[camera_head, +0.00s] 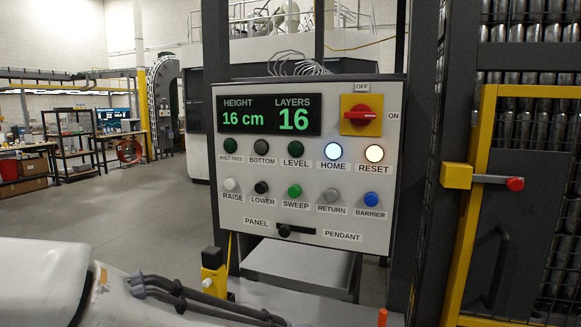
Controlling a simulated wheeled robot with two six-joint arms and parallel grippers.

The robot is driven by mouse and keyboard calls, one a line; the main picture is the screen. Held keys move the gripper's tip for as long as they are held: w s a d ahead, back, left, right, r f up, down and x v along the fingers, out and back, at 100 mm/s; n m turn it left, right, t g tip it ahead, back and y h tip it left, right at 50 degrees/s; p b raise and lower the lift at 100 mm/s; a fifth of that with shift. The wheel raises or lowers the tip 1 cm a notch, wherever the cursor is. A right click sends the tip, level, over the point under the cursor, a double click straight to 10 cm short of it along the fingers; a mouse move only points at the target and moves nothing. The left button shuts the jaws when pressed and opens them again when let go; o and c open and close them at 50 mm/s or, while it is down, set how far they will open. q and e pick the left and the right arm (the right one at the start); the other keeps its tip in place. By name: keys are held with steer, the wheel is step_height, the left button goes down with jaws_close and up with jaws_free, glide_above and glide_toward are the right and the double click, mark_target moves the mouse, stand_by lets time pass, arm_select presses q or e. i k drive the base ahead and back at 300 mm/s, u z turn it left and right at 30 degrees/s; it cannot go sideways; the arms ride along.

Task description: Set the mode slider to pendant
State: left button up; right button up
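The mode slider (284,231) is a black knob in a short dark horizontal slot near the bottom of the white control panel (225,207). The knob sits at the left end of the slot, on the side of the label PANEL (256,223). The label PENDANT (342,235) is to the right of the slot, whose right part is empty. Neither of my grippers shows in the head view.
Above the slider are several buttons, lit HOME (333,151) and RESET (374,153) lamps, a green display (268,115) and a red rotary switch (359,115). A yellow-framed gate (466,220) stands right. A yellow-and-black block (214,270) stands below left.

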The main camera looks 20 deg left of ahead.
mark_target(284, 231)
steer(key=k, duration=0.6)
steer(key=u, duration=0.45)
steer(key=i, duration=1.4)
steer(key=z, duration=0.45)
